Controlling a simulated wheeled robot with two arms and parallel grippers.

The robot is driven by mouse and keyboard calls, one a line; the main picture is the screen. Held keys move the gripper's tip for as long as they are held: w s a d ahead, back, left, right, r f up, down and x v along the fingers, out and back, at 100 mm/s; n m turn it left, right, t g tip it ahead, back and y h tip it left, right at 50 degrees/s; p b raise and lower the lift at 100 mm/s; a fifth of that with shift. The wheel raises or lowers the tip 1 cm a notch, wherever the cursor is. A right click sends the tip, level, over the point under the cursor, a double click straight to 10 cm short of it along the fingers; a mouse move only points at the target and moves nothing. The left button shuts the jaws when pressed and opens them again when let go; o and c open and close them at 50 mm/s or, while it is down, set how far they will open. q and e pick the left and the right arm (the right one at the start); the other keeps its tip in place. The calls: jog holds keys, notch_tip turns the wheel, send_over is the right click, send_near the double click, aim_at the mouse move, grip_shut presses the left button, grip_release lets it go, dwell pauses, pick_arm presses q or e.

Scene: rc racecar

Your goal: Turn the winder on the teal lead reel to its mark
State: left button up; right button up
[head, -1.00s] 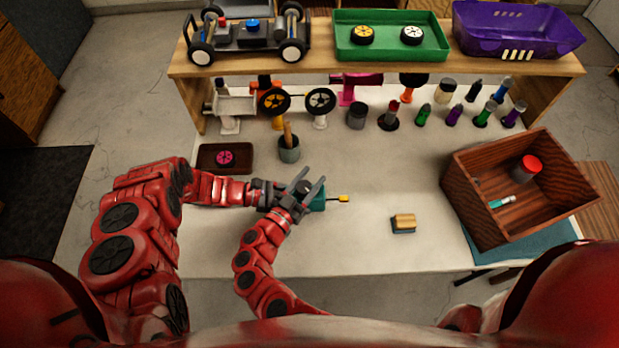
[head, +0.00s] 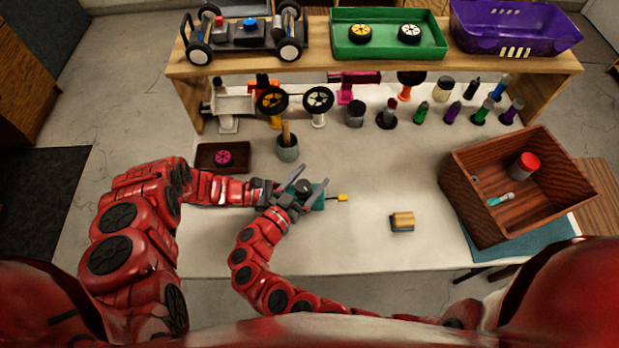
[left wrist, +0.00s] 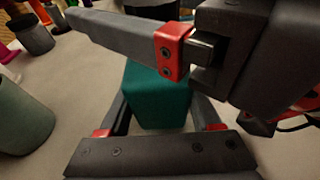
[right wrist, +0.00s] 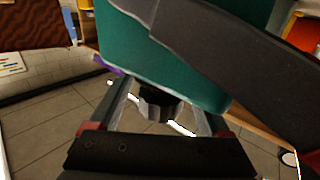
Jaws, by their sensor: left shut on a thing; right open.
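The teal lead reel (head: 319,197) is on the table, with a yellow-tipped lead (head: 342,197) out to its right. My left gripper (left wrist: 160,112) is shut on the reel's teal body (left wrist: 158,92). In the head view it comes in from the left and is partly hidden by my right gripper. My right gripper (head: 309,178) is open at the reel, its fingers either side of a dark round winder (head: 303,186). In the right wrist view the dark winder (right wrist: 156,106) shows between the fingers, below the teal body. The mark cannot be made out.
A grey-green cup (head: 288,150) with a stick and a dark tray (head: 205,156) with a pink wheel stand behind the grippers. A sanding-block-like piece (head: 402,221) and a wooden box (head: 470,225) are to the right.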

aim_at(298, 192)
jog(key=v, duration=1)
jog(key=shift+v, duration=1)
jog(key=s+d+n+t+y, duration=0.1)
jog(key=d+n+t+y, duration=0.4)
jog(key=y, duration=0.4)
jog(key=shift+n+g, duration=0.6)
jog(key=shift+n, duration=0.1)
jog(key=w, duration=0.7)
jog(key=w+d, duration=0.1)
jog(key=w, duration=0.3)
jog(key=shift+d+r, duration=0.1)
